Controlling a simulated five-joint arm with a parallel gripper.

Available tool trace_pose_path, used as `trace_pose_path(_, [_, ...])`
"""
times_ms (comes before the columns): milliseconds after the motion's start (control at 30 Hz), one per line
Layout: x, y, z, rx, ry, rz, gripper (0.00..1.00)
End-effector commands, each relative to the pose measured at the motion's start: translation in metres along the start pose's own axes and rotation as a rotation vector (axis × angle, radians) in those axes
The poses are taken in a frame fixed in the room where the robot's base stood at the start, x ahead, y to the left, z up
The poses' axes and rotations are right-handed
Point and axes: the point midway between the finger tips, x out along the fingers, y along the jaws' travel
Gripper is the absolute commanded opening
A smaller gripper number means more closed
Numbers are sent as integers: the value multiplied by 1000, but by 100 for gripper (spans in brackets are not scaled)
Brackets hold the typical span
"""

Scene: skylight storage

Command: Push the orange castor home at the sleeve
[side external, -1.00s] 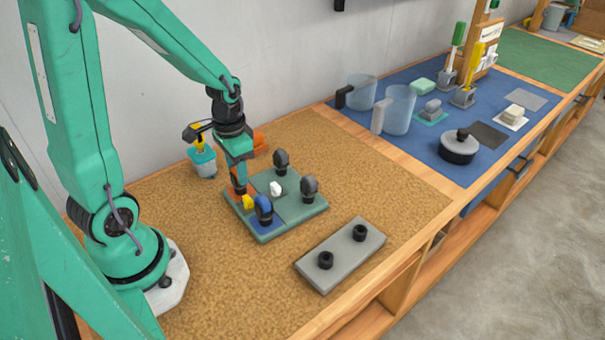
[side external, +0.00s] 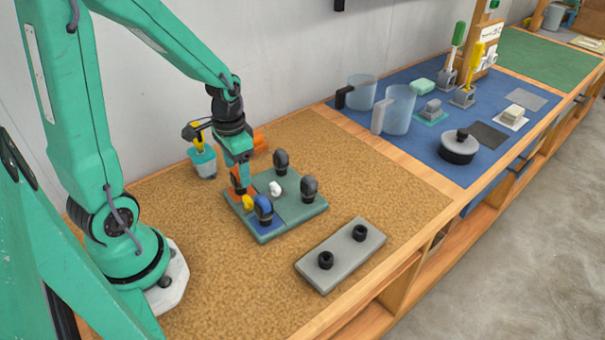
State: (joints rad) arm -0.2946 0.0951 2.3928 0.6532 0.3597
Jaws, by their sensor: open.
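The orange castor (side external: 236,184) stands at the back-left corner of the green plate (side external: 299,213). It is small and partly hidden by my gripper. My gripper (side external: 243,187) is open and points down right beside the castor's top. I cannot tell whether it touches the castor. I cannot make out the sleeve under the castor or how deep the castor sits. A blue castor (side external: 263,208) stands at the front-left of the plate, and dark castors stand at its back (side external: 281,161) and right (side external: 310,188).
A white piece (side external: 275,188) and a yellow piece (side external: 248,202) sit among the castors. A grey block (side external: 340,257) with two black sockets lies in front. A teal-and-white cup (side external: 203,163) and an orange object (side external: 259,141) stand behind.

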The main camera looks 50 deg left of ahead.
Motion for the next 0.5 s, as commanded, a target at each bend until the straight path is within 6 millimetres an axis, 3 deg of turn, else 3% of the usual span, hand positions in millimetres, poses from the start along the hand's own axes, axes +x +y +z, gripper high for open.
trace_pose_path(500, [-15,0,0,0,0,0,63])
